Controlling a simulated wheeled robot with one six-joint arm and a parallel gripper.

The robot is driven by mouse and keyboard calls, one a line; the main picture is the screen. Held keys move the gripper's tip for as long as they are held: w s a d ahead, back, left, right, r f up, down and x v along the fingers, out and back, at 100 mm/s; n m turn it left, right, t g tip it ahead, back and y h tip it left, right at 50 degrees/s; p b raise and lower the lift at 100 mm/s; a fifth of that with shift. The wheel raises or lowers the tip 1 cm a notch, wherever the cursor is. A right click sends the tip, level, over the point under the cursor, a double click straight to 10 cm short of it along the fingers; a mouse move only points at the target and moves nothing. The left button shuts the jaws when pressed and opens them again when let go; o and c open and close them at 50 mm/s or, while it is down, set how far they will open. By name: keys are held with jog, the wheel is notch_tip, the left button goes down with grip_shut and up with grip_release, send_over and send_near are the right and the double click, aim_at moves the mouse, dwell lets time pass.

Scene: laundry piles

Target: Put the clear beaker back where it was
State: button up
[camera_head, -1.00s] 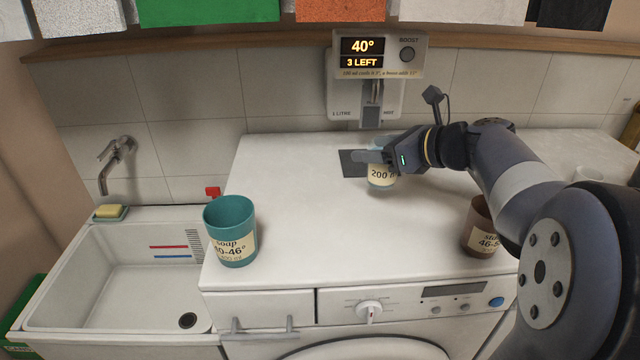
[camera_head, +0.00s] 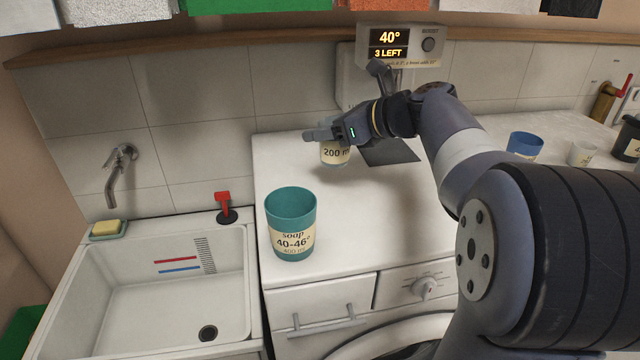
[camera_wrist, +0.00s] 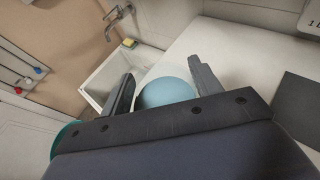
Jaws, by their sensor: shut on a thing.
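The clear beaker (camera_head: 336,155), labelled "200 ml", is in my gripper (camera_head: 322,134) above the white machine top, left of the dark mat (camera_head: 392,153). It looks upright; I cannot tell whether its base touches the surface. In the wrist view my gripper (camera_wrist: 162,86) has a finger on each side of the beaker (camera_wrist: 152,73). Something light blue (camera_wrist: 168,93) shows inside or below its rim. My gripper hides part of the beaker in the head view.
A teal soap cup (camera_head: 291,222) stands at the front left of the top. The dispenser reading 40° (camera_head: 390,40) is behind. A blue cup (camera_head: 525,145) and white cup (camera_head: 581,153) stand right.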

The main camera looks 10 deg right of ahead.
aim_at(329, 163)
notch_tip(329, 163, down, 8)
jog(key=shift+f, duration=0.1)
dwell(0.4)
jog(key=o, duration=1)
jog(key=shift+f, duration=0.1)
jog(key=shift+c, duration=0.2)
jog(key=shift+s+d+r, duration=0.1)
jog(key=shift+d+r, duration=0.1)
jog(key=shift+r, duration=0.05)
jog(key=b+v, duration=0.1)
jog(key=v, duration=1)
jog(key=shift+s+d+b, duration=0.25)
jog(key=shift+s+b, duration=0.05)
jog(key=shift+b, duration=0.1)
